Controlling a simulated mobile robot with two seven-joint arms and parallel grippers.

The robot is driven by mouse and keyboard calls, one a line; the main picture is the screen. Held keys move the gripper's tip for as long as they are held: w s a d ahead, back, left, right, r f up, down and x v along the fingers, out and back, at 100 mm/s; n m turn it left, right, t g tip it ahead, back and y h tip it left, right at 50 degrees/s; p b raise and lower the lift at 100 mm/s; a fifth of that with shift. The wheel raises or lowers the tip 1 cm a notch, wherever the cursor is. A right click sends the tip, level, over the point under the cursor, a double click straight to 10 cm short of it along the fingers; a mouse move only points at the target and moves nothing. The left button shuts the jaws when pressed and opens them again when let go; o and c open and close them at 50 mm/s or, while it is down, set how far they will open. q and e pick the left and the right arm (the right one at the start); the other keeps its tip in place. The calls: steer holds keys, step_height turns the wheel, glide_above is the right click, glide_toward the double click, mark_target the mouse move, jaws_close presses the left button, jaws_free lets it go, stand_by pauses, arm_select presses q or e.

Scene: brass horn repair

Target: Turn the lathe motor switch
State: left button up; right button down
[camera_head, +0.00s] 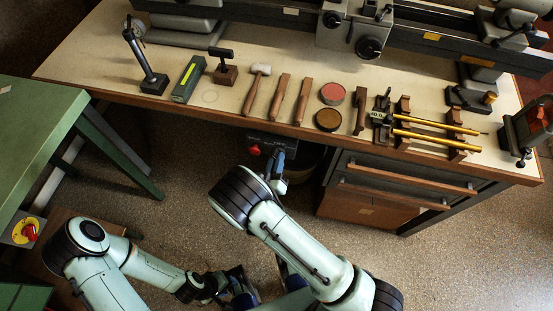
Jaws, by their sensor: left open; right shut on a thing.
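The lathe motor switch is on a dark box (262,137) under the front edge of the lathe bench, with a round red knob (254,149) on its left side. My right gripper (278,158) is at the right part of this box, just right of the red knob. It is shut on a part of the switch there, and its fingers mostly hide that part. My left gripper (238,284) is low in the picture, open, and well away from the switch. The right arm partly crosses the view beside it.
The bench top (215,100) carries a row of tools: a hammer (257,88), wooden handles, round tins (332,93) and brass tubes (437,125) on supports. Drawers (400,180) stand right of the switch. A green table (35,130) and a red-yellow switch (27,232) are at the left.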

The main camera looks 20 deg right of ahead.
steer(key=shift+n, duration=0.9)
steer(key=c, duration=1.1)
jaws_free()
steer(key=v, duration=1.3)
steer(key=shift+s+a, duration=0.15)
steer(key=shift+s, duration=0.05)
